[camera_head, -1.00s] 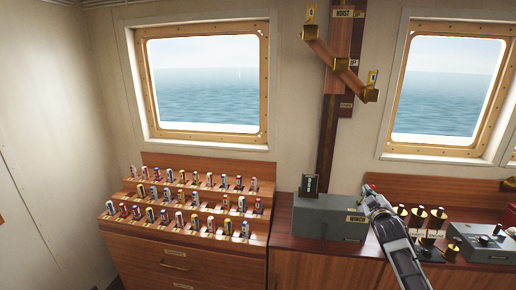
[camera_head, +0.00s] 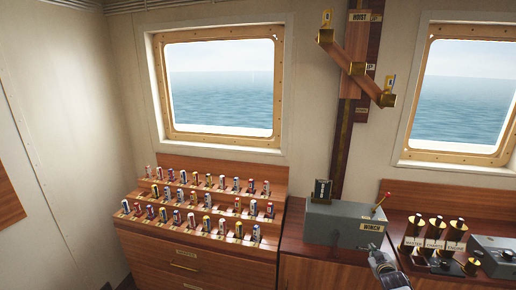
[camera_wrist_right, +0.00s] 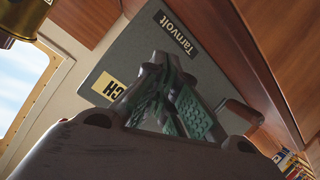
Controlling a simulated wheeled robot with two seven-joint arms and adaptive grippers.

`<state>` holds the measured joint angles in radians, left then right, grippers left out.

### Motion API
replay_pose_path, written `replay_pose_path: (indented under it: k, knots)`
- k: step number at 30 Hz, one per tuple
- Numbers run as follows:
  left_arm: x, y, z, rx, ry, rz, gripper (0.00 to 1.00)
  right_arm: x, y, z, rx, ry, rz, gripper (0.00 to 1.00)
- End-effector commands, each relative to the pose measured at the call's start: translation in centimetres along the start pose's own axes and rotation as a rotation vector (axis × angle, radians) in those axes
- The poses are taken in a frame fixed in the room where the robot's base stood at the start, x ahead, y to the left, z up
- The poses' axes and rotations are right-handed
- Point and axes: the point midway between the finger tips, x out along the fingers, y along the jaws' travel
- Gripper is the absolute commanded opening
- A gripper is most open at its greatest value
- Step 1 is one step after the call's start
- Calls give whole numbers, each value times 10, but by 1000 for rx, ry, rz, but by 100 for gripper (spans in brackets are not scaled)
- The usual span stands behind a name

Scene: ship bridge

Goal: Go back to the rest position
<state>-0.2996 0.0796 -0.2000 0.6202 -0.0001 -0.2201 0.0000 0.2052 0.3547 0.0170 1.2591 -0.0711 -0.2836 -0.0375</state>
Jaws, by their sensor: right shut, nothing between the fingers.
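My right gripper (camera_head: 380,258) shows at the bottom of the head view, just below and in front of the right end of the grey winch box (camera_head: 340,226). In the right wrist view its dark fingers (camera_wrist_right: 160,85) are together and hold nothing. Behind them is the grey face of the winch box (camera_wrist_right: 195,45), with a "Tarnvolt" plate and a partly hidden yellow label. A lever with a red knob (camera_head: 386,195) leans up to the right from the box, clear of the gripper. My left gripper is in neither view.
A stepped wooden rack (camera_head: 190,248) with rows of small cylinders stands to the left. Brass-topped levers (camera_head: 435,228) and another grey box (camera_head: 497,256) stand on the counter at right. A hoist board with a slanted brass-ended bar (camera_head: 356,68) hangs above.

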Motion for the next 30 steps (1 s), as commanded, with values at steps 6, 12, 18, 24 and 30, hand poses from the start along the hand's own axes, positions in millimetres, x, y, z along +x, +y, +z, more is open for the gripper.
replay_pose_path:
  k: [6, 12, 18, 24, 30]
  knots:
    - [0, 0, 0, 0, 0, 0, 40, -2, -49, 84, 33, -116, -62, 0]
    - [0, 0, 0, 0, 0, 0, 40, -17, -92, 157, 51, -218, -113, 0]
    - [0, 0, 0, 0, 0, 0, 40, -43, -134, 230, 59, -324, -165, 0]
    - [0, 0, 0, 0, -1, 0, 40, -80, -177, 301, 60, -432, -218, 0]
    - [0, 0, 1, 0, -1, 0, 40, -128, -218, 368, 56, -541, -270, 0]
